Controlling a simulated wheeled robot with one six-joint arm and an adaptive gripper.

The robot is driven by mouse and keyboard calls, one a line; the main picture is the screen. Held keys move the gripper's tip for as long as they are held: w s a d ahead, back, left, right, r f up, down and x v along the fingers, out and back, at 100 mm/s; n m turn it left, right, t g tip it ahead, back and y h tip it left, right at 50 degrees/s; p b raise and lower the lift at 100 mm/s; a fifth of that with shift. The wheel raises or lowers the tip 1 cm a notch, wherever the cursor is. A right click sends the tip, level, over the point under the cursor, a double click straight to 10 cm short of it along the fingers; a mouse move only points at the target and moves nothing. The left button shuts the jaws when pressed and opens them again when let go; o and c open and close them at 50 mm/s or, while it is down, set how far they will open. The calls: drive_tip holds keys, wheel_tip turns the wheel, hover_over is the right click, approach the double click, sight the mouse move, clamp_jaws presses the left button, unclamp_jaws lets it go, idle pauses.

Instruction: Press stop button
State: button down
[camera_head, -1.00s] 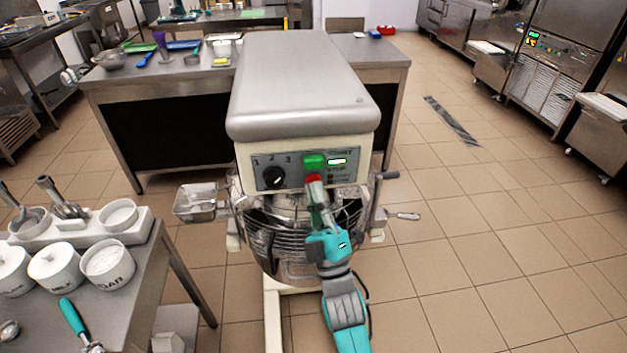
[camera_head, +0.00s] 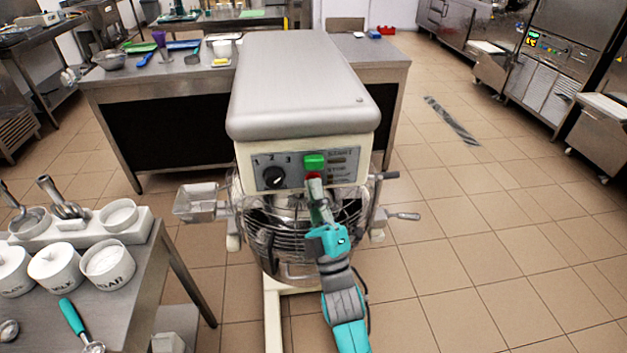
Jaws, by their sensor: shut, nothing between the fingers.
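The red stop button (camera_head: 312,174) is on the front panel (camera_head: 262,166) of the large grey and cream mixer (camera_head: 305,90). It sits just below the green start button (camera_head: 314,161) and is mostly hidden by my fingertips. My gripper (camera_head: 315,183) is shut and empty, with its tips at the red button. They appear to touch it, though the exact contact is hidden. The small indicator windows right of the buttons look dark. A black dial (camera_head: 273,177) is on the left of the panel.
A wire bowl guard (camera_head: 275,235) is below the panel. A side chute (camera_head: 196,202) sticks out left and a lever (camera_head: 403,216) right. A table with white jars (camera_head: 108,266) stands at the lower left. The tiled floor on the right is clear.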

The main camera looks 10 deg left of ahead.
drive_tip(key=shift+s, duration=0.1)
drive_tip(key=shift+s+d, duration=0.25)
drive_tip(key=shift+s, duration=0.5)
drive_tip(key=s, duration=0.2)
drive_tip(key=s+d, duration=0.1)
drive_tip(key=s, duration=0.1)
drive_tip(key=shift+s+d, duration=0.2)
drive_tip(key=shift+s, duration=0.2)
idle(0.8)
